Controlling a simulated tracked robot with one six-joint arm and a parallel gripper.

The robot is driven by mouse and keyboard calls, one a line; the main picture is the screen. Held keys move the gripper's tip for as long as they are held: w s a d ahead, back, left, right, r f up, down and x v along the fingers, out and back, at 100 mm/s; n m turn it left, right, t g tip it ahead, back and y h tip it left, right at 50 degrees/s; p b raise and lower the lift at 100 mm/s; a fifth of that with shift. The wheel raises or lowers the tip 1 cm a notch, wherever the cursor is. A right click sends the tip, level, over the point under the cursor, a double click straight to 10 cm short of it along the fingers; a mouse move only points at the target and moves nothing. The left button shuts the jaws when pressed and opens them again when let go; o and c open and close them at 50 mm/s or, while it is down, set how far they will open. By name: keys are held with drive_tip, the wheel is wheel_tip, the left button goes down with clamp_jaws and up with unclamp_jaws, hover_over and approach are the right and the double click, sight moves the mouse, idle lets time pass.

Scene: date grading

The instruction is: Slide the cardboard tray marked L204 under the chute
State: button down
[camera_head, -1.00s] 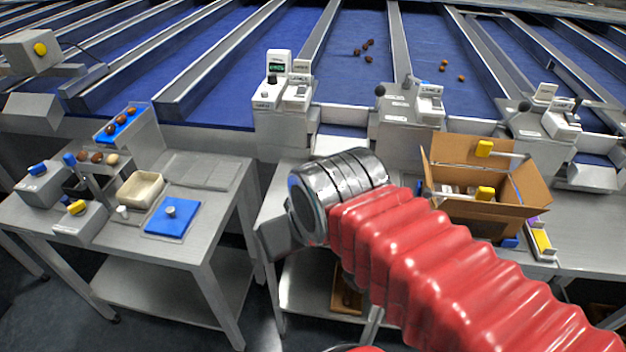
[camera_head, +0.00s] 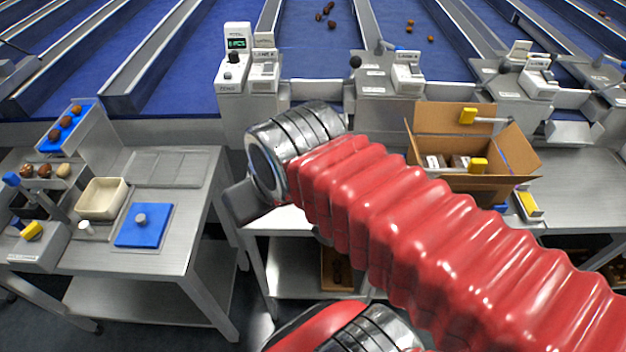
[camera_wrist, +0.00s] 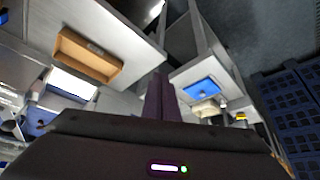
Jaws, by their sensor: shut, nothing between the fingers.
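A shallow, empty-looking brown cardboard tray (camera_wrist: 70,50) lies on a grey surface at upper left in the wrist view. It bears a small pale label, too small to read, so I cannot tell whether it is L204. My gripper (camera_wrist: 161,80) shows there as dark fingers shut together, with nothing between them and apart from the tray. In the head view my arm hides the gripper and much of the middle bench. Grey outlets line the front of the blue lanes, one pale outlet (camera_head: 568,131) at right; I cannot tell which is the chute.
An open cardboard box (camera_head: 515,160) stands on the right bench. A left bench holds a cream bowl (camera_head: 103,213) and a blue mat (camera_head: 130,236). A brown tray (camera_head: 326,286) sits on the low shelf. Dark blue crates (camera_wrist: 285,105) stand on the floor in the wrist view.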

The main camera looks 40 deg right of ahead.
drive_tip(key=shift+d, duration=0.1)
drive_tip(key=w+d+f+m+g, duration=0.2)
drive_tip(key=w+d+f+m, duration=0.1)
drive_tip(key=d, duration=0.5)
drive_tip(key=w+d+f+m+g, duration=0.3)
drive_tip(key=w+d+f+m, duration=0.1)
drive_tip(key=d, duration=0.4)
drive_tip(key=shift+w+d+m+g, duration=0.3)
drive_tip(key=shift+w+d+m, duration=0.1)
drive_tip(key=shift+w, duration=0.35)
drive_tip(key=shift+f, duration=0.15)
wheel_tip(320, 180, down, 10)
drive_tip(key=shift+a+f, duration=0.1)
drive_tip(key=shift+w+d, duration=0.9)
drive_tip(key=shift+w, duration=0.15)
drive_tip(key=shift+w+d, duration=0.4)
drive_tip(key=shift+w, duration=0.1)
drive_tip(key=shift+d, duration=0.15)
